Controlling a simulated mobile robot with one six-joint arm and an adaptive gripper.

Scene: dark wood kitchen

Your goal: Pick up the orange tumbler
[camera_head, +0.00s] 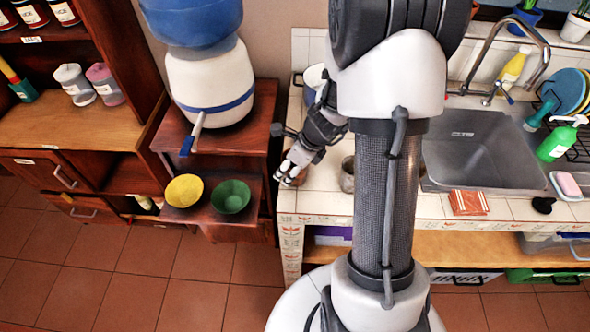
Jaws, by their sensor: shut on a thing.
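My gripper (289,172) is over the left end of the tiled counter (318,203), pointing down and to the left. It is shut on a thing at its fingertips. A small orange-brown patch (299,179) shows beside the fingers and fits the orange tumbler, which is mostly hidden by the gripper. I cannot tell whether it touches the counter.
A grey-brown cup (347,175) stands right of my gripper, partly behind my arm. A white container (315,76) is behind it. The sink (475,150) is further right. A yellow bowl (184,191) and green bowl (231,197) sit on the shelf to the left.

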